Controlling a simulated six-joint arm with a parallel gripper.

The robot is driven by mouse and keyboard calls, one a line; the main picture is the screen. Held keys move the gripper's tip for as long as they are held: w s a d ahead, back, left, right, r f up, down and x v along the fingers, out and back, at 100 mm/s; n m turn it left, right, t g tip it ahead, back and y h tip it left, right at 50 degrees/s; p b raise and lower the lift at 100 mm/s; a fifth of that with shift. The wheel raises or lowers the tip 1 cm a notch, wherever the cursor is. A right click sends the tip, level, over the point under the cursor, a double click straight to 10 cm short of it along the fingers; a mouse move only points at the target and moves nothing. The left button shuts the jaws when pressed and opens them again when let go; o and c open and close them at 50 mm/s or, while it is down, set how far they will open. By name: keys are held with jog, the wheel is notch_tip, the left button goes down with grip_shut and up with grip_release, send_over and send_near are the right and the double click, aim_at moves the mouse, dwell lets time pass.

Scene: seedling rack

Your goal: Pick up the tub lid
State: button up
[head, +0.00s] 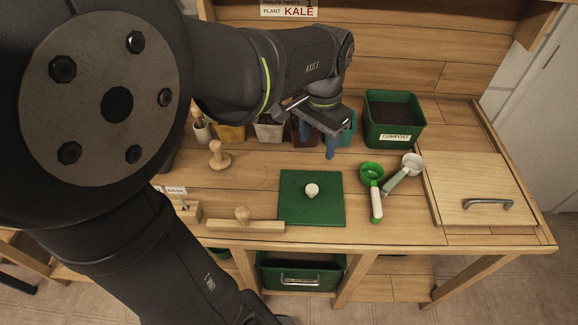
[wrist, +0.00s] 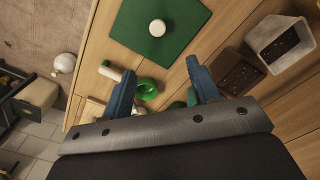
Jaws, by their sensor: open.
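The tub lid (head: 293,214) is a flat green square with a round cream knob (head: 311,190) in its middle. It lies flat on the wooden bench, near the front edge. It also shows at the top of the wrist view (wrist: 185,38), with its knob (wrist: 157,28) beyond the fingertips. My gripper (head: 318,143) is open and empty, above the bench behind the lid and apart from it. Its two blue fingers (wrist: 162,78) show spread in the wrist view.
A green compost tub (head: 393,138) stands at the back right. A green scoop (head: 372,175) and a white-headed scoop (head: 411,163) lie right of the lid. A wooden panel (head: 465,180) with a metal handle lies farther right. Pots (head: 268,130) line the back. A wooden tool (head: 235,225) lies left.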

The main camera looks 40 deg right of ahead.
jog(key=f, duration=0.1)
send_near(312, 188)
jog(key=shift+m, duration=0.3)
jog(key=f, duration=0.5)
jog(key=shift+w+d, duration=0.1)
jog(key=shift+d, duration=0.15)
jog(key=shift+a+f, duration=0.15)
jog(key=shift+f, duration=1.2)
jog(key=shift+a+f, duration=0.15)
jog(key=shift+f, duration=1.15)
jog(key=shift+c, duration=0.4)
jog(key=c, duration=1)
